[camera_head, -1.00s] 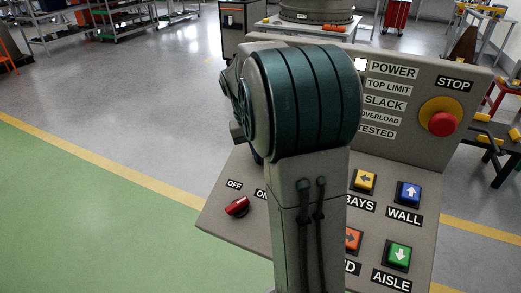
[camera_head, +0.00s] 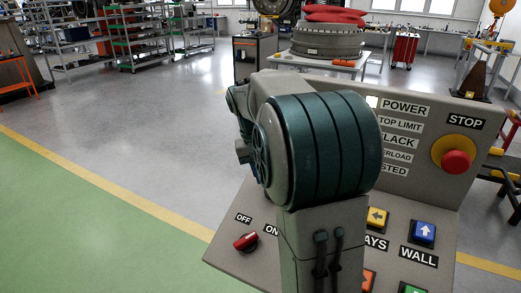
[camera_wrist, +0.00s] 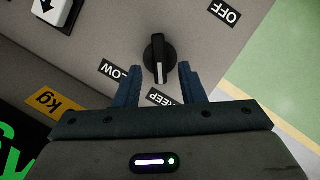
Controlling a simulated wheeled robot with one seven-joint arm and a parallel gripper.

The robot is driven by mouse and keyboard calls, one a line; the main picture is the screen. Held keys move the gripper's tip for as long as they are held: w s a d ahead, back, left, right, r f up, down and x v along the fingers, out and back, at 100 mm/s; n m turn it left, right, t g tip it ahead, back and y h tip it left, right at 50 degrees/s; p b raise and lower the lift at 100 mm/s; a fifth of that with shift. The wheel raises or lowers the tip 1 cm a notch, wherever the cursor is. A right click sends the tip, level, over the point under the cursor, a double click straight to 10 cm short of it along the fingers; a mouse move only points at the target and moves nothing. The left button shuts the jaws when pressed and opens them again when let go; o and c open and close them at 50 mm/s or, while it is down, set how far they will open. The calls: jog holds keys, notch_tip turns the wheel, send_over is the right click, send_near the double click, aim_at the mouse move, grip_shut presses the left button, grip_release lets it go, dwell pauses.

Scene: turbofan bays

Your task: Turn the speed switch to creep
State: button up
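The speed switch, a black knob (camera_wrist: 158,55) with a white line on its grip, shows in the wrist view on the grey panel. Its grip lies roughly upright in the picture. Around it are the labels OFF (camera_wrist: 225,12), LOW (camera_wrist: 112,69), and CREEP (camera_wrist: 166,97), the last two partly covered by my gripper. My gripper (camera_wrist: 161,72) is open, one finger either side of the knob's lower end, with visible gaps; I cannot tell its height above the panel. In the head view my arm hides the speed switch.
The console has a red switch (camera_head: 245,242) near OFF and ON, a red stop button (camera_head: 455,161), a yellow button (camera_head: 377,217) and a blue button (camera_head: 422,232).

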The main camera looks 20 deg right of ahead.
jog(key=v, duration=0.9)
jog(key=shift+r, duration=0.2)
jog(key=shift+a, duration=0.1)
jog(key=s+a+f+n+t+y, duration=0.1)
jog(key=s+a+f, duration=0.4)
jog(key=s, duration=0.5)
jog(key=s+a+f+n+t+y, duration=0.1)
jog(key=s+a+f+n+t, duration=0.1)
jog(key=s+a+f, duration=0.3)
jog(key=s+f+t, duration=0.1)
jog(key=s+f, duration=0.2)
jog(key=s, duration=0.2)
jog(key=shift+s+a+f+n+y, duration=0.2)
jog(key=shift+a+f+n+y, duration=0.1)
jog(key=shift+f+n, duration=0.1)
